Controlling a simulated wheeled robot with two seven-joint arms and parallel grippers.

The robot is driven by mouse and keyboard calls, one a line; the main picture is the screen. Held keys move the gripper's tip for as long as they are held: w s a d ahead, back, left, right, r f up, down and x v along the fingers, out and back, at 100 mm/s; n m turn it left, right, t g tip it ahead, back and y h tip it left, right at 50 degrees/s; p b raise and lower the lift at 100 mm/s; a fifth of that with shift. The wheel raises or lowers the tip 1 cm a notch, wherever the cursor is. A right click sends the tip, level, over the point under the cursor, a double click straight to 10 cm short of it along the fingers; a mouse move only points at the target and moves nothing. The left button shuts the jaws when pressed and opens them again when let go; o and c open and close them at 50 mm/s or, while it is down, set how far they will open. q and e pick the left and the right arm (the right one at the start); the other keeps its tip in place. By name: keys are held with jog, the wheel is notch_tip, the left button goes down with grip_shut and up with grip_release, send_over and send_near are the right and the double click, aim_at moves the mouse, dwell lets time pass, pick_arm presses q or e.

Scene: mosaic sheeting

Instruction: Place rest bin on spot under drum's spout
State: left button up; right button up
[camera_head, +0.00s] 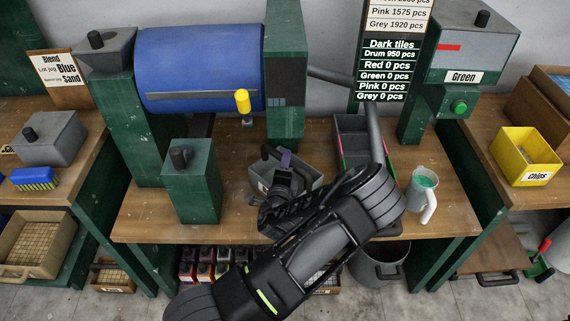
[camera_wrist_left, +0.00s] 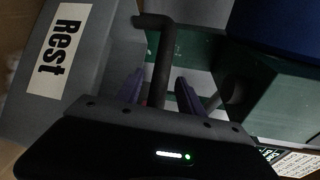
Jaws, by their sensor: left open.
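The rest bin (camera_head: 310,174) is a grey open bin on the middle bench, partly hidden by my left gripper. In the left wrist view its grey wall carries a white "Rest" label (camera_wrist_left: 58,50), and a dark bar handle (camera_wrist_left: 160,65) stands beside it. My left gripper (camera_head: 284,160) is at the bin; its purple fingers (camera_wrist_left: 158,95) are open, one on each side of the bar. The blue drum (camera_head: 200,65) lies level behind, between green supports. A grey pipe (camera_head: 328,75) leaves the right support. I cannot make out a marked spot. My right gripper is out of view.
A grey divided tray (camera_head: 350,126) stands right of the bin, with a clear jug (camera_head: 420,186) beyond. A green post (camera_head: 191,183) with a dark knob stands left. Bare bench lies between post and bin. A yellow chips bin (camera_head: 525,157) is on the right bench.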

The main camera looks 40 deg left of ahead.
pick_arm(q)
jog(key=shift+r, duration=0.2)
jog(key=b+v, duration=0.2)
jog(key=v, duration=1)
jog(key=shift+f, duration=0.15)
